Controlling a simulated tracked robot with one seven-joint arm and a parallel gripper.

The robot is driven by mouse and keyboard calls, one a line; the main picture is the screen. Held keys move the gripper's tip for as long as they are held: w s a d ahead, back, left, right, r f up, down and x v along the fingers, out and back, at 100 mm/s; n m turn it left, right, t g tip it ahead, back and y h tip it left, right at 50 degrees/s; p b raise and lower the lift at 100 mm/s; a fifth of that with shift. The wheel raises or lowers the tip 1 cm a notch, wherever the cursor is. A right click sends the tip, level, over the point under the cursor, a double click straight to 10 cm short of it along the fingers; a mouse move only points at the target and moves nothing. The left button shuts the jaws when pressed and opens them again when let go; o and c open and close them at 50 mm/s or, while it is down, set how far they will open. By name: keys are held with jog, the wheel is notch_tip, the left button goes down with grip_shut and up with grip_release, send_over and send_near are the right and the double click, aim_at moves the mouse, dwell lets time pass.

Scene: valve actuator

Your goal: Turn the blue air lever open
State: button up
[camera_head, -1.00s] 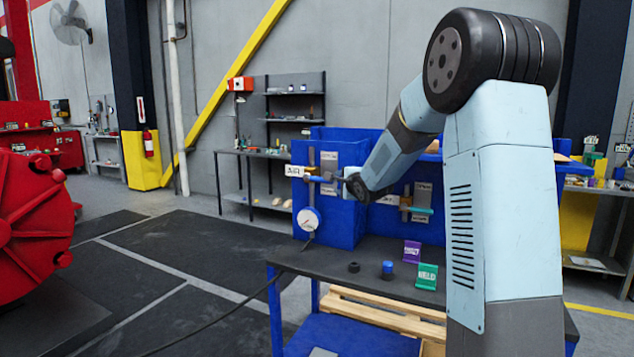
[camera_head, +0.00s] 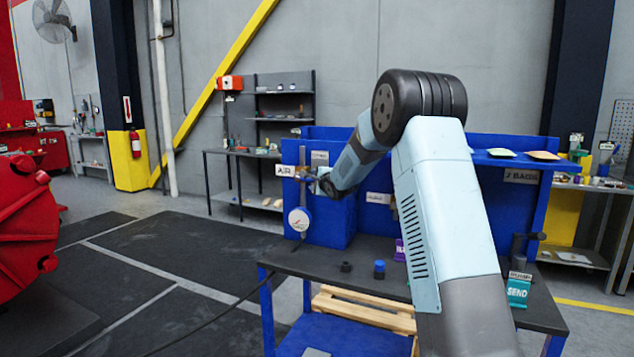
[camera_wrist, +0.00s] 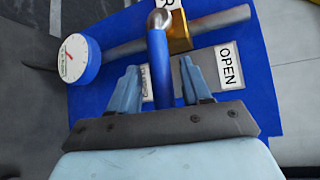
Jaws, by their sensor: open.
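The blue air lever (camera_wrist: 160,66) shows in the wrist view as a blue bar with a rounded metal end at the top. It runs from the brass valve body (camera_wrist: 179,36) down between the two fingers of my gripper (camera_wrist: 160,72). The fingers are open, with a visible gap on each side of the lever. An OPEN label (camera_wrist: 227,65) lies to the right of the lever. A second label, mostly hidden by the left finger, lies behind the lever. In the head view my gripper (camera_head: 323,181) is at the valve below the AIR sign (camera_head: 285,170); the lever is hard to make out there.
A metal pipe (camera_wrist: 216,24) runs through the valve. A round white gauge (camera_wrist: 76,58) is at the left, also visible in the head view (camera_head: 300,220).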

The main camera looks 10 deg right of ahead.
jog(key=shift+x, duration=1)
jog(key=shift+c, duration=0.4)
jog(key=shift+f, duration=0.1)
grip_shut()
